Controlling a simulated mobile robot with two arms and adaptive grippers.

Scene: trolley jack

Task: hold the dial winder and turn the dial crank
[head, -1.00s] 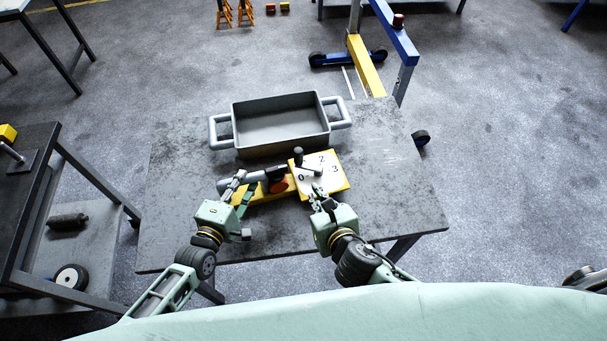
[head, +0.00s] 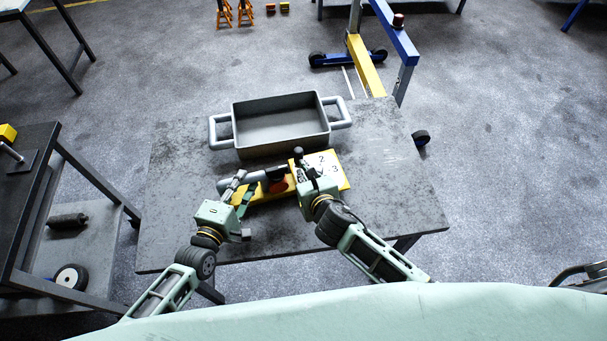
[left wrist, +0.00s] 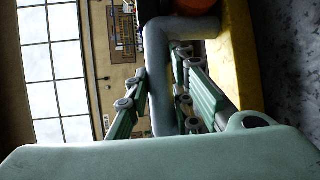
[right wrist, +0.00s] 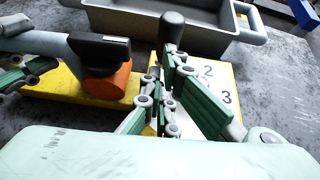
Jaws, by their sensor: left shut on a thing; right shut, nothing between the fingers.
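The dial winder has a yellow base (right wrist: 65,85), an orange drum (right wrist: 108,80), a grey handle (left wrist: 165,100) and a white dial plate (head: 324,164) with numbers 2 and 3 showing. My left gripper (head: 238,182) is shut on the grey handle, with its fingers on either side of the bar in the left wrist view. The crank's black knob (right wrist: 172,28) stands upright at the plate's left part; it also shows in the head view (head: 298,152). My right gripper (head: 304,172) is shut and empty, close to the crank's near side. Its fingers hide the crank's lower part; contact is unclear.
A grey tray (head: 325,122) with two side handles stands just behind the winder on the dark worktable (head: 400,190). The table's right side is clear. A side table (head: 30,160) stands left, and a blue and yellow frame (head: 368,65) stands behind the table.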

